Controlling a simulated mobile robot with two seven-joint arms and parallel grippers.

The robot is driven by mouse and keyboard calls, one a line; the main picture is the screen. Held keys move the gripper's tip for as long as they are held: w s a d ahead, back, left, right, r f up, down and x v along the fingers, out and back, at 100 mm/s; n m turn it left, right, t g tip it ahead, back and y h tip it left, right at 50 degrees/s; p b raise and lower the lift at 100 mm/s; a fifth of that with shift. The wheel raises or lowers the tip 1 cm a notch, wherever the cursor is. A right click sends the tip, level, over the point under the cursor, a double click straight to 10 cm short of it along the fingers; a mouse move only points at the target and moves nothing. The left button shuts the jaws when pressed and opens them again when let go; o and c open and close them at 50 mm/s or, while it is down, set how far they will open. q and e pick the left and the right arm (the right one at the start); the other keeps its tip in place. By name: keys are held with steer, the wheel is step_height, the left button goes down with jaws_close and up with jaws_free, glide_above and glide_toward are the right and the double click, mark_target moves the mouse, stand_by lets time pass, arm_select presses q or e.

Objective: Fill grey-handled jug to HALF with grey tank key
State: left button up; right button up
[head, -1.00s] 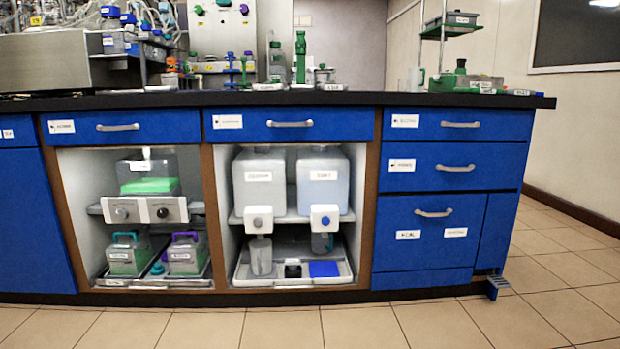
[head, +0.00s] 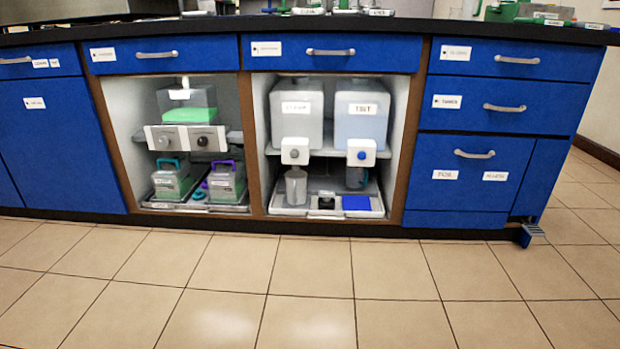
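Two pale tanks stand on the shelf of an open bay: the left tank (head: 296,92) and the right tank (head: 361,115). A white tap box with a grey round key (head: 294,154) sits at the front of the left tank. The right tank's tap box has a blue key (head: 361,155). A clear, grey-looking jug (head: 296,188) stands upright below the left tap. Its handle and liquid level are too small to tell. A second, darker jug (head: 356,179) is below the right tap, partly hidden. Neither gripper is in view.
The jugs' bay has a white tray (head: 289,210) with a black item (head: 326,201) and a blue pad (head: 357,203). The left bay holds a control box (head: 186,138) and two handled containers. The floor ahead is clear.

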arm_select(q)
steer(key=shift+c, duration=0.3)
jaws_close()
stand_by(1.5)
